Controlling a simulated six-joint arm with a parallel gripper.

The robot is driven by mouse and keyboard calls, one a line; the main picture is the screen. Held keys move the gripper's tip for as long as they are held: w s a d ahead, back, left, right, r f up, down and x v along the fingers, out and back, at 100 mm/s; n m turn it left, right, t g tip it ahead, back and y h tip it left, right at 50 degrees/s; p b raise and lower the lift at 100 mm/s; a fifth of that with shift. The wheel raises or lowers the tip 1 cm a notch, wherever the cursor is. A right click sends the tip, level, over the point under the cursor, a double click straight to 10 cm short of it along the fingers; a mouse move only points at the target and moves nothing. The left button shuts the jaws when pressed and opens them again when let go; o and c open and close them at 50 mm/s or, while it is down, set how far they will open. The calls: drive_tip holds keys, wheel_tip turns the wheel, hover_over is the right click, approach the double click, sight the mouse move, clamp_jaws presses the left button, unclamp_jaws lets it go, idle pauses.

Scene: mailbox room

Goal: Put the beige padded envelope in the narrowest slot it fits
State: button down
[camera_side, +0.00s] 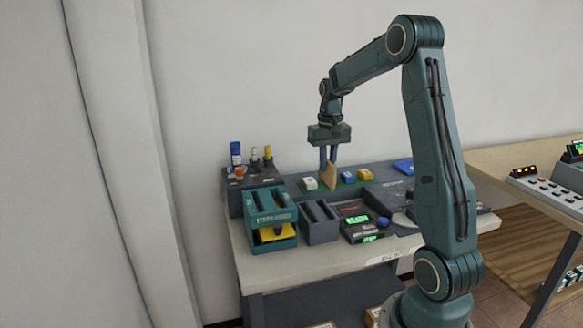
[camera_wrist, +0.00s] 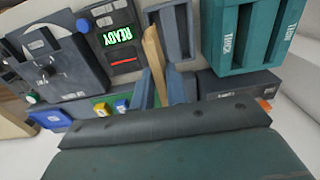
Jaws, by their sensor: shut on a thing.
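The beige padded envelope (camera_side: 328,176) is upright between the fingers of my gripper (camera_side: 328,158), which is shut on it. In the wrist view the envelope (camera_wrist: 154,58) shows as a thin tan edge between the blue fingers (camera_wrist: 161,90). In the side view it hangs over the back part of the table, near a green strip; I cannot tell whether it touches anything below. A teal slotted box (camera_side: 269,210) stands at the table's front left. A grey slotted box (camera_side: 319,221) stands just right of it. Both have narrow openings on top.
A device with green READY displays (camera_side: 357,219) stands right of the grey box. White, blue and yellow small blocks (camera_side: 348,177) lie on the green strip. A dark holder with bottles (camera_side: 252,175) stands at the back left. A yellow item (camera_side: 277,232) sits inside the teal box's lower opening.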

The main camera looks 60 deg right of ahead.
wheel_tip(320, 180, up, 8)
drive_tip(key=shift+f, duration=0.25)
drive_tip(key=w+a+f, duration=0.1)
drive_tip(key=w+a, duration=1.3)
drive_tip(key=w, duration=0.2)
drive_tip(key=shift+s+d+f, duration=0.15)
drive_tip(key=shift+f, duration=1)
drive_tip(key=shift+s+d+f, duration=0.15)
drive_tip(key=shift+f, duration=1)
drive_tip(key=shift+f, duration=0.1)
drive_tip(key=shift+f, duration=2)
drive_tip(key=shift+f, duration=1.05)
drive_tip(key=shift+r, duration=0.1)
drive_tip(key=shift+r, duration=1.4)
